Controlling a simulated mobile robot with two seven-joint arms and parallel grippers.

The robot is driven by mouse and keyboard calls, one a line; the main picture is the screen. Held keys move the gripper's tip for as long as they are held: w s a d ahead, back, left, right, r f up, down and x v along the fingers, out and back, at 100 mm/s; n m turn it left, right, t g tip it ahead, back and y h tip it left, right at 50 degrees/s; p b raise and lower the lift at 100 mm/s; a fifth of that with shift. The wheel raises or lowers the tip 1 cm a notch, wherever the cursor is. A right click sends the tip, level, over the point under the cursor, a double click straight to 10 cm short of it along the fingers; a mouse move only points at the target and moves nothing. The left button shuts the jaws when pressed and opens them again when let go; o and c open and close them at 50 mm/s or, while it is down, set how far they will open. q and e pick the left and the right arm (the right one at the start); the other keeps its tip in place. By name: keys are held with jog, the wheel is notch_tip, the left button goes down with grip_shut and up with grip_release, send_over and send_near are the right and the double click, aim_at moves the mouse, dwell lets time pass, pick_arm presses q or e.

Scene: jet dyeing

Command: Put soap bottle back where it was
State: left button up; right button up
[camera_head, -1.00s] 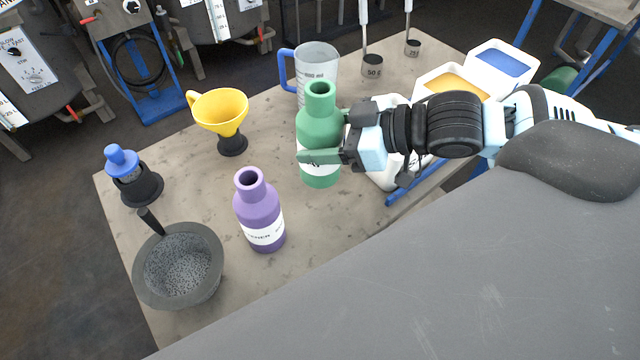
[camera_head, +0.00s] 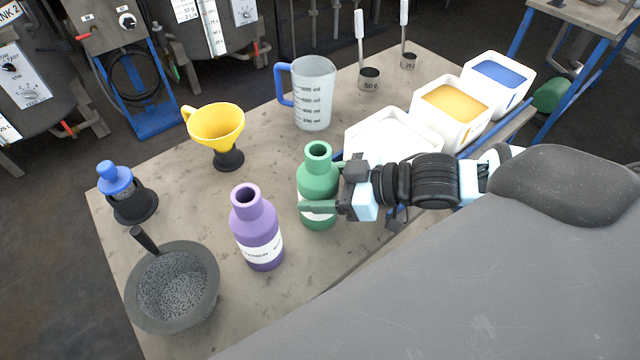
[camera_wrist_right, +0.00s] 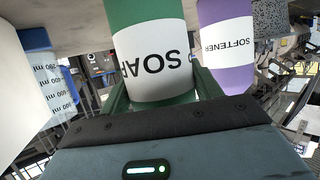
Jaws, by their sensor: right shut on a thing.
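The soap bottle (camera_head: 318,180) is green with a white label; the label also shows in the right wrist view (camera_wrist_right: 155,62), printed "SOA…". My right gripper (camera_head: 320,205) is shut around its body from the right, and the bottle is about upright. Whether its base touches the table is hard to tell. The purple softener bottle (camera_head: 257,230) stands just left of it and nearer; it also shows in the right wrist view (camera_wrist_right: 228,45). My left gripper is not in view.
The grey table (camera_head: 270,145) carries a measuring jug (camera_head: 313,95) behind the soap bottle, a yellow funnel (camera_head: 216,123), a blue-capped item (camera_head: 118,180) and a mortar (camera_head: 175,285). White trays (camera_head: 448,112) line the right edge.

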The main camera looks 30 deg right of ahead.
jog(key=shift+f, duration=0.15)
jog(key=o, duration=1.2)
jog(key=shift+o, duration=0.2)
